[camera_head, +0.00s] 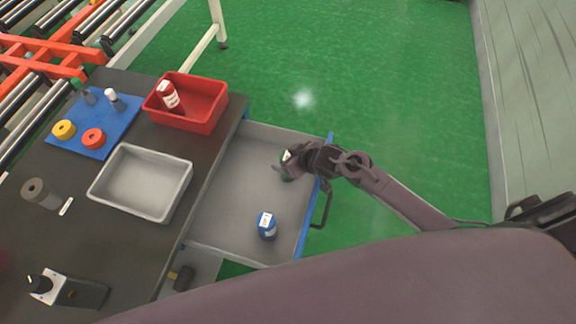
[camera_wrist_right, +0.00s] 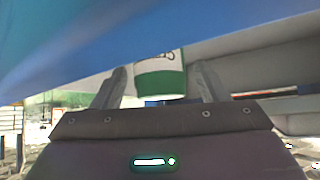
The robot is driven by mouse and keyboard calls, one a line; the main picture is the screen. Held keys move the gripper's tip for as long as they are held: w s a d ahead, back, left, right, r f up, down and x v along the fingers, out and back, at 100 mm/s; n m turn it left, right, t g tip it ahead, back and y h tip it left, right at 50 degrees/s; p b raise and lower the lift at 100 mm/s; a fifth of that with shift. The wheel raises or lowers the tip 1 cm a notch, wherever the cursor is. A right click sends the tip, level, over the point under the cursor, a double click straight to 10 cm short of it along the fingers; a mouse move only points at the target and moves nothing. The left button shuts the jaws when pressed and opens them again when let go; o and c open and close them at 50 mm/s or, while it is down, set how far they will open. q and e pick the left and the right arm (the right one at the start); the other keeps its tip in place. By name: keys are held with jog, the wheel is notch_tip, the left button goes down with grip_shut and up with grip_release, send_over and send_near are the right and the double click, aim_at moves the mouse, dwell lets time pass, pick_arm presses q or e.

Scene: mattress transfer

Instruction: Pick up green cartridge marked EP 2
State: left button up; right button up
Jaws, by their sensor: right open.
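The green cartridge (camera_head: 286,156) with a white label stands in the open grey drawer, near its right side, partly hidden by my right gripper (camera_head: 284,168). In the right wrist view the cartridge (camera_wrist_right: 160,82) shows a white label above a green band; its top is cut off by a blue edge and the marking cannot be read. It appears between the two open fingers of my right gripper (camera_wrist_right: 161,86), with a gap at each side. My left gripper is not in view.
A blue cartridge (camera_head: 267,227) stands in the drawer (camera_head: 232,190), whose blue front edge (camera_head: 314,215) runs under my right arm.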

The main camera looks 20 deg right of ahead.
jog(key=c, duration=1.4)
grip_shut()
jog(key=shift+r, duration=0.15)
